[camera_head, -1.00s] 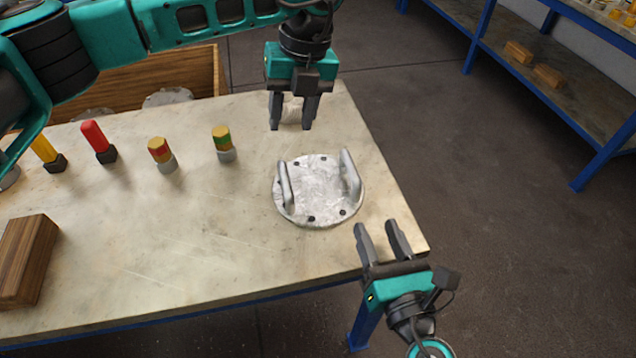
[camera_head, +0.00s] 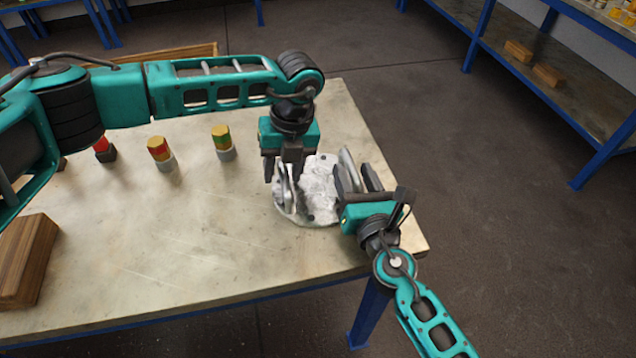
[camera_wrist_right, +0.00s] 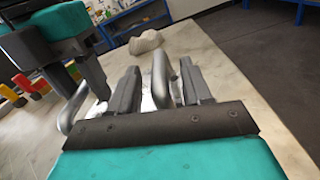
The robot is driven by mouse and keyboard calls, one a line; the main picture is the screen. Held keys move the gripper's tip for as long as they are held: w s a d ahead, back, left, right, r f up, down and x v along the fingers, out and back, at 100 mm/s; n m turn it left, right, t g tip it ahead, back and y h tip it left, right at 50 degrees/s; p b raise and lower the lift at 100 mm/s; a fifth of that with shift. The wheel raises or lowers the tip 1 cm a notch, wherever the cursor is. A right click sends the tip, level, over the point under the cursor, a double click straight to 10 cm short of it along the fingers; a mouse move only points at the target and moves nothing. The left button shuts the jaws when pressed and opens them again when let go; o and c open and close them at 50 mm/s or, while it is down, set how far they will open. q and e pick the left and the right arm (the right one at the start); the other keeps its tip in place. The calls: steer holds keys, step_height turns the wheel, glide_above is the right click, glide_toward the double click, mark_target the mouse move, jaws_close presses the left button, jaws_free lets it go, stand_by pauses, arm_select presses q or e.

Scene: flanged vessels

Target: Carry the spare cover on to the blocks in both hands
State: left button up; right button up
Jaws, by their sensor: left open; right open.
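The spare cover (camera_head: 318,190) is a round grey metal plate with bolt holes and two upright bar handles, lying flat on the table. My left gripper (camera_head: 283,180) is open, pointing down at the left handle (camera_head: 291,194), its fingers on either side of it. My right gripper (camera_head: 358,180) is open at the right handle (camera_head: 347,165). In the right wrist view the right handle (camera_wrist_right: 162,80) stands between the open fingers, and the left handle (camera_wrist_right: 72,108) is by my left gripper. A dark wooden block (camera_head: 28,260) lies at the table's left.
Two capped cylinders, one red-banded (camera_head: 161,154) and one green-banded (camera_head: 224,143), stand behind the open middle of the pale table (camera_head: 190,240). A grey lump (camera_wrist_right: 147,42) lies beyond the cover. A blue-framed shelf (camera_head: 560,90) stands at the right.

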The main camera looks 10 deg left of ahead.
arm_select(q)
steer(key=shift+f, duration=0.15)
arm_select(e)
steer(key=shift+w, duration=0.1)
arm_select(q)
jaws_close()
arm_select(e)
jaws_close()
stand_by(0.9)
arm_select(q)
steer(key=shift+w+r, duration=0.1)
steer(key=shift+r, duration=0.15)
arm_select(e)
steer(key=shift+w+r, duration=0.1)
steer(key=shift+r, duration=0.15)
